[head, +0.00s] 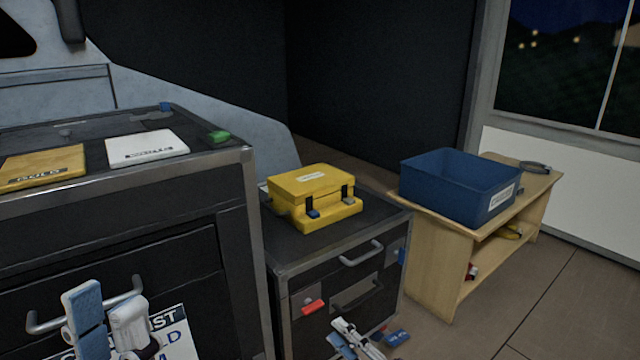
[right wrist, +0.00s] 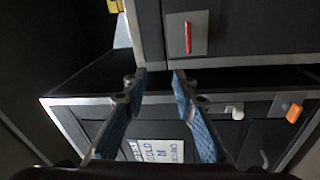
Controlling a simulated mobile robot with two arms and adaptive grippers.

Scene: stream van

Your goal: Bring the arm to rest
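My left gripper (head: 106,300) is at the lower left of the head view, in front of the black cabinet's drawer handle. One blue-padded finger and one white finger show with a gap between them and nothing held. My right gripper (head: 358,340) is at the bottom edge of the head view, in front of the lower cabinet, partly cut off. In the right wrist view its two blue-padded fingers (right wrist: 158,82) stand apart with nothing between them.
A yellow case (head: 312,190) sits on the low cabinet (head: 385,218). A blue bin (head: 440,190) stands on a wooden shelf unit (head: 430,245). Gold (head: 42,167) and white (head: 146,148) flat pieces lie on the left cabinet. Floor (head: 545,300) at right is clear.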

